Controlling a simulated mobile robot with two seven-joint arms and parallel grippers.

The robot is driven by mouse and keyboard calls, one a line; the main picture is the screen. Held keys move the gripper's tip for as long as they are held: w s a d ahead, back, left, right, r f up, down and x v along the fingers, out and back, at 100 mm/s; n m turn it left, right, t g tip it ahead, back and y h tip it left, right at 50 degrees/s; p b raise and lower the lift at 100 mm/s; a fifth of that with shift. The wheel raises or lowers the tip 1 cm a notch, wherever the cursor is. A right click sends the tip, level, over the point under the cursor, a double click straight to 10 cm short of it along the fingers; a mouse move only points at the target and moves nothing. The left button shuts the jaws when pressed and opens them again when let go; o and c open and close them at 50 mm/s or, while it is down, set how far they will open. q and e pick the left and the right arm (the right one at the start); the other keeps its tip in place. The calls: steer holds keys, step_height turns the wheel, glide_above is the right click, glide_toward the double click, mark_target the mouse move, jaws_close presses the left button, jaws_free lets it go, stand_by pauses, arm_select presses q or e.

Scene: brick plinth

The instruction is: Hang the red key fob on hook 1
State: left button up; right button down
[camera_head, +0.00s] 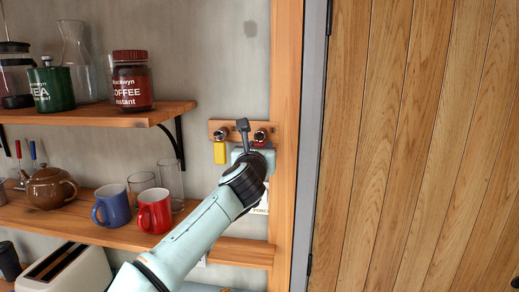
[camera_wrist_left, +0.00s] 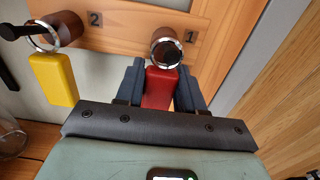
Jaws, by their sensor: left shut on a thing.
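The red key fob (camera_wrist_left: 159,88) is held between the two dark fingers of my left gripper (camera_wrist_left: 160,74). Its metal ring (camera_wrist_left: 153,54) lines up with the end of the brown peg of hook 1 (camera_wrist_left: 166,47), under the numeral 1. I cannot tell whether the ring is around the peg or just in front of it. In the head view, my left gripper (camera_head: 258,153) is at the right end of the wooden hook rack (camera_head: 234,126), and its wrist hides most of the fob. My right gripper is not in view.
A yellow fob (camera_wrist_left: 55,80) hangs by its ring from hook 2, left of my gripper. A wooden door frame (camera_head: 285,100) stands close on the right. Shelves with a coffee jar (camera_head: 132,82), a red mug (camera_head: 154,211) and a blue mug (camera_head: 112,206) are to the left.

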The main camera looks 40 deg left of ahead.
arm_select(q)
steer(key=o, duration=1.2)
steer(key=shift+s+d+f, duration=0.1)
steer(key=shift+s+d, duration=0.15)
steer(key=shift+s, duration=0.1)
steer(key=shift+b+v, duration=1.9)
steer(key=shift+v, duration=4.4)
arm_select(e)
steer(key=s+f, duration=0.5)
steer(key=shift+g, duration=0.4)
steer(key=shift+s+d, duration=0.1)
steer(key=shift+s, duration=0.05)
